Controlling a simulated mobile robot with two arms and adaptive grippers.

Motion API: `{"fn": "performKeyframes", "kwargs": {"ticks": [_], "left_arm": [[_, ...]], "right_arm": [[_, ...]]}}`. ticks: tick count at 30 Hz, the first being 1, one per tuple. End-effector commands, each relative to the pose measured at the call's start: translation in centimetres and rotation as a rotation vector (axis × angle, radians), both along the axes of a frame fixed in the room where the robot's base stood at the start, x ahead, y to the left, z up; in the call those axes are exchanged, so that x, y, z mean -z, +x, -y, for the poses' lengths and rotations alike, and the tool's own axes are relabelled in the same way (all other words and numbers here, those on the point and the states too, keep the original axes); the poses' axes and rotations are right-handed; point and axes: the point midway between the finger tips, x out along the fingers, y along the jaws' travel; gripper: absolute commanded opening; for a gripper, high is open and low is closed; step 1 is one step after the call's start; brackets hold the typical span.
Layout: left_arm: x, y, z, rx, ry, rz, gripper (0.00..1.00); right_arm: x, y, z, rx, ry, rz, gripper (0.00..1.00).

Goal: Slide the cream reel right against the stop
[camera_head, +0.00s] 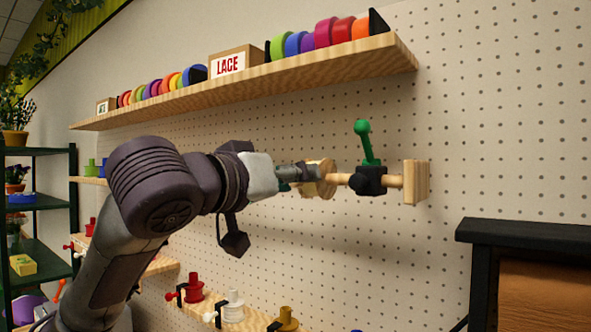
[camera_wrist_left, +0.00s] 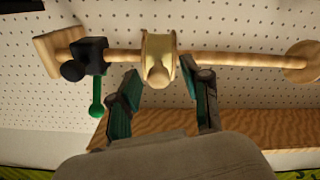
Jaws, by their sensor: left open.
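The cream reel (camera_wrist_left: 158,60) is threaded on a wooden rod (camera_wrist_left: 240,60) in the left wrist view; it also shows past the gripper in the head view (camera_head: 326,181). The stop (camera_head: 368,181) is a black clamp with a green lever (camera_head: 363,140), beside the wall block (camera_head: 416,182). It also shows in the wrist view (camera_wrist_left: 90,52). A bare gap of rod separates reel and stop. My left gripper (camera_head: 296,174) is open, its teal fingers (camera_wrist_left: 162,84) on either side of the reel; contact cannot be told. My right gripper is out of view.
A shelf (camera_head: 300,82) with colored reels and a LACE box (camera_head: 232,63) runs above the rod. A wooden disc (camera_wrist_left: 303,62) ends the rod. Lower shelves carry colored spools, including a white one (camera_head: 233,306). A dark cabinet (camera_head: 525,234) stands at right.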

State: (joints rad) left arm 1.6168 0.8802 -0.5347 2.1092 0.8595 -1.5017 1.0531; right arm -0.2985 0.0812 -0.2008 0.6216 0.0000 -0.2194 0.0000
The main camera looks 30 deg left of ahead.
Motion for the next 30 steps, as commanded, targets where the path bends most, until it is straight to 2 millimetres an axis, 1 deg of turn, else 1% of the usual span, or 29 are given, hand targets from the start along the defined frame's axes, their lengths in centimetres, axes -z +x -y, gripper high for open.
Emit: {"fn": "performKeyframes", "kwargs": {"ticks": [4, 12, 17, 18, 21, 30], "left_arm": [[0.0, 0.79, 0.15, 0.001, 0.001, 0.0, 0.48], [0.05, 0.88, 0.17, 0.001, 0.001, 0.001, 0.48], [0.03, 0.87, 0.16, 0.001, 0.001, 0.001, 0.21], [0.03, 0.87, 0.16, 0.001, 0.001, 0.001, 0.14], [0.03, 0.87, 0.16, 0.001, 0.001, 0.001, 0.0], [0.01, 0.85, 0.22, 0.001, 0.001, 0.001, 0.0]], "right_arm": [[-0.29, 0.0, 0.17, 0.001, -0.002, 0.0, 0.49], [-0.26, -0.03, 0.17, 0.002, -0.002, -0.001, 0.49], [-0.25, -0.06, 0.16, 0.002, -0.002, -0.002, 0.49], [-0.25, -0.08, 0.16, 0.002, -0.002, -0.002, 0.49], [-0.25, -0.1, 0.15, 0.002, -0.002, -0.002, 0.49], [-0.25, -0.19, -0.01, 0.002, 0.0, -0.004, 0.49]]}}
